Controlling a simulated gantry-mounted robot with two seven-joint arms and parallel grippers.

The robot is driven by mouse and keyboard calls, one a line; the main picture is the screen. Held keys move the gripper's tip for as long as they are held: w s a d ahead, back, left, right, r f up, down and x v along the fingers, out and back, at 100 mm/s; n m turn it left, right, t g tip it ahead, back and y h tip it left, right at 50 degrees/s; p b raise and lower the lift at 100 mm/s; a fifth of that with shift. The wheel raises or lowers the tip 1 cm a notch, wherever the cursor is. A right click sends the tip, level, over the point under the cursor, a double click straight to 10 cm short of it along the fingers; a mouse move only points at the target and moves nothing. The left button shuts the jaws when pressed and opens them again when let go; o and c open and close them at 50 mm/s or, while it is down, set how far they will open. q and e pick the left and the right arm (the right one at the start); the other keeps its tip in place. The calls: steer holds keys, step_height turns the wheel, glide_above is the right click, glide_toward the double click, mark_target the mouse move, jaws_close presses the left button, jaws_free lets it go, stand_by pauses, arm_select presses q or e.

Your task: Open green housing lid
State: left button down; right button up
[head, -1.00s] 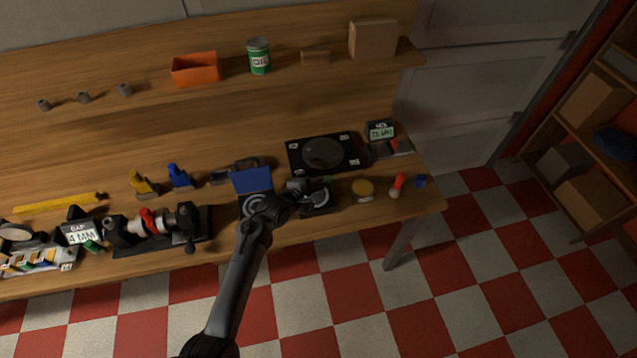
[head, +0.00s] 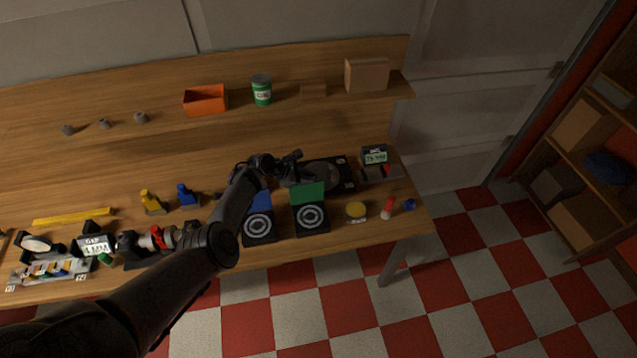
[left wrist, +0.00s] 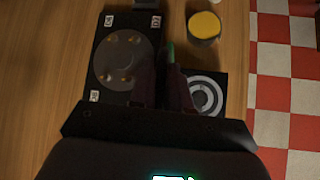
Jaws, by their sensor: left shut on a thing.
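The green housing lid (head: 308,193) stands raised at the back of its black housing (head: 311,218), whose inside shows pale concentric rings. In the left wrist view the lid (left wrist: 171,52) is a thin green edge between my fingers, and the ringed housing (left wrist: 208,94) lies to the right of them. My left gripper (head: 290,168) is just behind the raised lid and shut on it. The left gripper's dark fingers (left wrist: 164,80) hide much of the lid in the wrist view. My right gripper is in neither view.
A matching housing with a raised blue lid (head: 259,202) stands just left. A black plate with a round disc (head: 322,174) lies behind. A yellow round piece (head: 356,209) and a red piece (head: 388,207) are to the right, near the table's front edge.

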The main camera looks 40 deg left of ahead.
arm_select(q)
steer(key=shift+w+a+f, duration=0.15)
steer(key=shift+w+a, duration=0.05)
steer(key=shift+a, duration=0.05)
stand_by(0.3)
steer(key=c, duration=1.2)
jaws_free()
